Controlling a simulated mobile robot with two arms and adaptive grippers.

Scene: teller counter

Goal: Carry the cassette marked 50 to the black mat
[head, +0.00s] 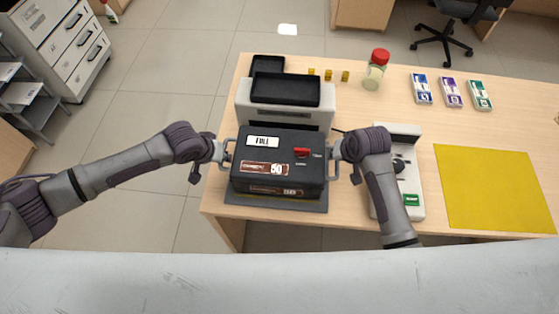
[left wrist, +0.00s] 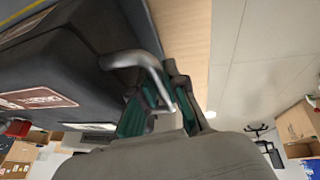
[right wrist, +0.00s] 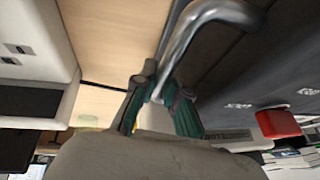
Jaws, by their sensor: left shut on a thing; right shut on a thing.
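The dark cassette marked 50 (head: 264,150) is level at the left end of the counter, with a FULL label and a red catch on top. The black mat (head: 270,203) shows as a dark strip under its front edge; whether the cassette touches it I cannot tell. My left gripper (head: 222,152) is shut on the cassette's left handle, and the left wrist view shows its fingers (left wrist: 157,82) around the metal bar. My right gripper (head: 335,151) is shut on the right handle, also seen in the right wrist view (right wrist: 160,82).
A grey machine with a black tray (head: 284,90) stands just behind the cassette. A white device with a green label (head: 411,200) is close on the right, under my right arm. A yellow mat (head: 495,188) lies farther right. A red-lidded jar (head: 376,70) stands at the back.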

